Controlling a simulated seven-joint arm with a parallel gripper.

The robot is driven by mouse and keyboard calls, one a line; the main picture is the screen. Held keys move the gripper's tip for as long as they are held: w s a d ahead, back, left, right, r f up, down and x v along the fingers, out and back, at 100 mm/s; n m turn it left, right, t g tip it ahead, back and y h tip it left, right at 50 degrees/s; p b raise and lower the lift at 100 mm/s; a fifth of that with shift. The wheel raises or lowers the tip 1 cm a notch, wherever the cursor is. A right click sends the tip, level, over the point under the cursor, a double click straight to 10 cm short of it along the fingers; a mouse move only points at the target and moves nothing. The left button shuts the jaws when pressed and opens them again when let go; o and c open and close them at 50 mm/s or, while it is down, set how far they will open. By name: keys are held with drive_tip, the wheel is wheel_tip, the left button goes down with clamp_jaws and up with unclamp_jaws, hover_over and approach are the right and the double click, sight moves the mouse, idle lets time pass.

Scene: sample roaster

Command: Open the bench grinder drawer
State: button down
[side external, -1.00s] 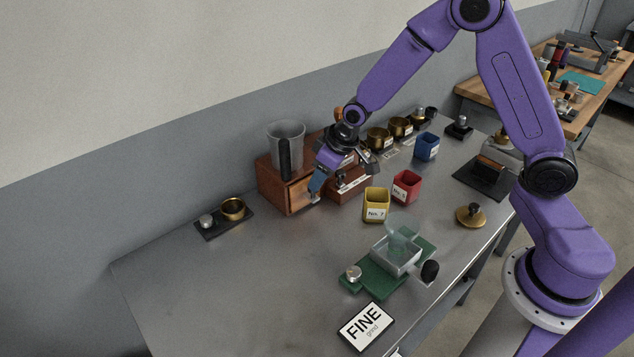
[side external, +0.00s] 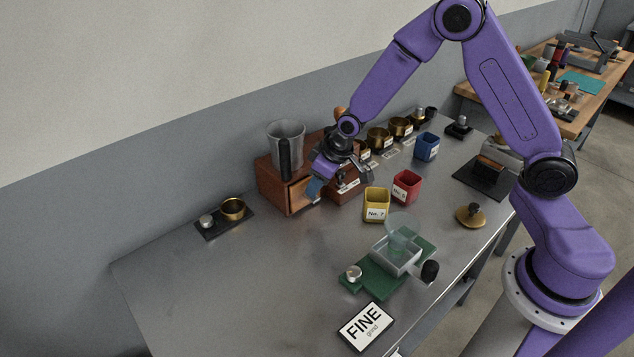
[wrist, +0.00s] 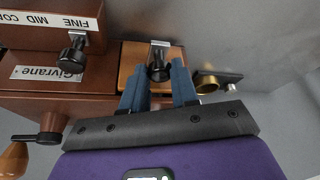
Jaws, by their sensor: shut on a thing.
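The bench grinder (side external: 270,178) is a reddish-brown wooden box with a grey hopper (side external: 287,148) on top, near the wall. Its drawer has a lighter orange-wood front (side external: 297,195), which also shows in the wrist view (wrist: 128,62). A dark drawer knob (wrist: 158,71) on a silver mount stands out from that front. My gripper (side external: 313,189) is at the drawer front. In the wrist view its blue fingers (wrist: 158,80) sit on either side of the knob, shut on it. In the side view the gripper hides the knob and part of the front. I see no clear gap at the drawer.
A black tray with a brass cup (side external: 232,208) lies to the left. Yellow (side external: 376,204) and red (side external: 406,186) cups stand to the right.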

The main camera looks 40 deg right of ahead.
drive_tip(key=s, duration=0.8)
drive_tip(key=shift+s, duration=0.4)
drive_tip(key=c, duration=1.1)
unclamp_jaws()
drive_tip(key=shift+c, duration=0.2)
drive_tip(key=v, duration=1.7)
drive_tip(key=shift+r, duration=0.2)
